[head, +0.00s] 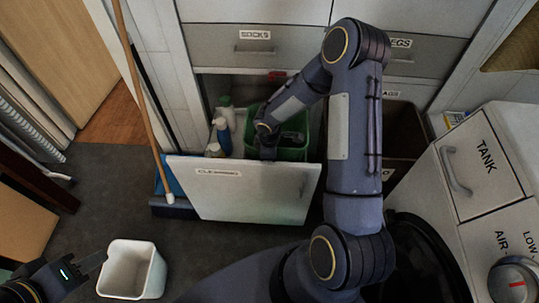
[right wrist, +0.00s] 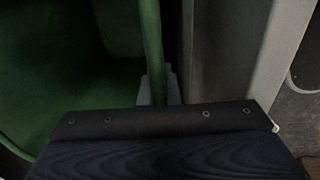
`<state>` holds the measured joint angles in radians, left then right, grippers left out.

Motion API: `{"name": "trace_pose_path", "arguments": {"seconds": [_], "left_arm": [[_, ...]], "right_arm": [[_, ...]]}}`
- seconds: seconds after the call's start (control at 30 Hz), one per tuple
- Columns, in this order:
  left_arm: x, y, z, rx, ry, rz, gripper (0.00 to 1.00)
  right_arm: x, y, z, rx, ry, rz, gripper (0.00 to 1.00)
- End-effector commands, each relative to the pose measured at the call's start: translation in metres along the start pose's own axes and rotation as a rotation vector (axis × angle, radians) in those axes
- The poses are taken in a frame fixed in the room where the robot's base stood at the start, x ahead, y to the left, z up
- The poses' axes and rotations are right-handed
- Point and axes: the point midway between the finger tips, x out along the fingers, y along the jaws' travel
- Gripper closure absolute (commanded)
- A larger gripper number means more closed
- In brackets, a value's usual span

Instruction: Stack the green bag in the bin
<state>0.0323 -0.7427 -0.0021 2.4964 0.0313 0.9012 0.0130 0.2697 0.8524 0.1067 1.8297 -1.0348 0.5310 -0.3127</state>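A green, open-topped container or bag (head: 293,153) sits in the pulled-out drawer labelled CLEANING (head: 250,195). My right arm reaches down over this drawer, and my right gripper (head: 268,150) is at the green thing's left side, its fingers mostly hidden. The right wrist view shows the green wall (right wrist: 50,75) close up and a narrow upright green edge in front of a grey tip; whether it is gripped is unclear. A white bin (head: 132,270) stands open and seemingly empty on the floor. My left gripper (head: 92,263) is just left of its rim, its finger gap unclear.
Bottles (head: 224,125) stand in the drawer left of the green thing. A broom (head: 150,110) leans left of the drawer. A dark box (head: 403,145) is to the right, and the white TANK cabinet (head: 480,160) stands further right. Dark floor between the bin and drawer is clear.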

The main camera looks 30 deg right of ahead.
Motion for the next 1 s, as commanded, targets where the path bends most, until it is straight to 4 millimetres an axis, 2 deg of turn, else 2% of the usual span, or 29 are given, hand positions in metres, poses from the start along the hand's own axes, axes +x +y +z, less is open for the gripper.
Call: {"name": "trace_pose_path", "arguments": {"seconds": [0.03, 0.1, 0.2, 0.43, 0.57, 0.67, 0.73, 1.0], "left_arm": [[0.003, -0.002, 0.002, 0.000, 0.000, 0.000, 0.64], [0.003, -0.001, 0.001, 0.000, 0.000, 0.000, 0.64], [0.003, -0.001, 0.002, 0.000, 0.000, 0.000, 0.64], [0.004, -0.002, 0.002, 0.000, 0.000, 0.000, 0.64], [-0.002, 0.001, -0.001, 0.000, 0.000, 0.000, 0.64], [-0.013, 0.006, -0.007, 0.000, 0.000, 0.000, 0.64], [-0.012, 0.005, -0.006, 0.000, 0.000, 0.000, 0.64], [-0.023, 0.011, -0.012, 0.000, 0.000, 0.000, 0.64]], "right_arm": [[0.008, -0.003, 0.001, 0.000, -0.001, -0.008, 1.00], [0.008, -0.004, 0.001, 0.000, -0.001, -0.010, 1.00], [0.009, -0.005, 0.002, 0.001, -0.002, -0.012, 0.89], [0.010, -0.005, 0.002, 0.002, -0.002, -0.013, 0.89], [0.004, -0.005, 0.003, 0.003, -0.002, -0.013, 0.89], [-0.009, -0.004, 0.003, 0.004, -0.002, -0.014, 0.89], [-0.021, -0.003, 0.002, 0.003, -0.001, -0.009, 0.89], [-0.086, 0.000, 0.001, 0.003, 0.000, -0.004, 0.89]]}}
